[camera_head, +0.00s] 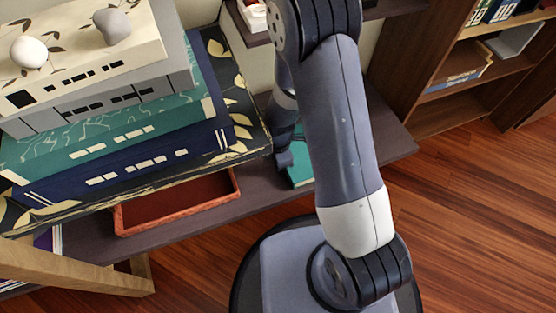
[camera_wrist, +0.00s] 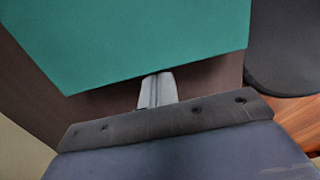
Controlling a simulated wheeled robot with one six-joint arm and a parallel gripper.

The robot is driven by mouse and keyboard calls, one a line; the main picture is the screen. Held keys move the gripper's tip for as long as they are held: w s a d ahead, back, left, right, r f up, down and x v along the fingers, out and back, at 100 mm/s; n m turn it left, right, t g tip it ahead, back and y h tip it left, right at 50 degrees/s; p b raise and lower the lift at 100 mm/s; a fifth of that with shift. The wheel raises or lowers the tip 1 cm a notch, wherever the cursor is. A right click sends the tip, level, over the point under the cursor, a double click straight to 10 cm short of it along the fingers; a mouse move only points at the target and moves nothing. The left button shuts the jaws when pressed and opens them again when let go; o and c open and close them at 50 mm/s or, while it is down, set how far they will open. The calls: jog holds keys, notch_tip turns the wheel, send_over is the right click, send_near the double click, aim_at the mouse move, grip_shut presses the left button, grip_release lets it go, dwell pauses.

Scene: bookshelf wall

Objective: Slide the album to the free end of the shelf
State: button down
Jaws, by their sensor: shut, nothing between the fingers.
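The album is a flat teal thing on the dark shelf; in the wrist view the album (camera_wrist: 150,35) fills the upper middle. In the head view only a small part of the album (camera_head: 301,175) shows beside my arm; the rest is hidden. My gripper (camera_wrist: 157,78) is shut and empty, its fingertips at the album's near edge. I cannot tell whether they touch it. The shelf (camera_head: 397,143) is bare at its right end in the head view. Dark shelf surface (camera_wrist: 208,75) also shows beside the album in the wrist view.
A red-brown tray (camera_head: 178,203) lies on the shelf to the left. Above it is a stack of large boxes or books (camera_head: 120,130) with two stones on top. A wooden leg (camera_head: 75,272) stands at lower left. A bookcase (camera_head: 470,65) is at upper right; wooden floor lies in front.

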jog(key=w+d, duration=0.2)
jog(key=d, duration=0.5)
jog(key=w+d, duration=0.2)
jog(key=d, duration=0.5)
jog(key=w+d, duration=0.2)
jog(key=d, duration=0.5)
jog(key=shift+w+d, duration=0.15)
jog(key=shift+d, duration=0.2)
jog(key=shift+r, duration=0.1)
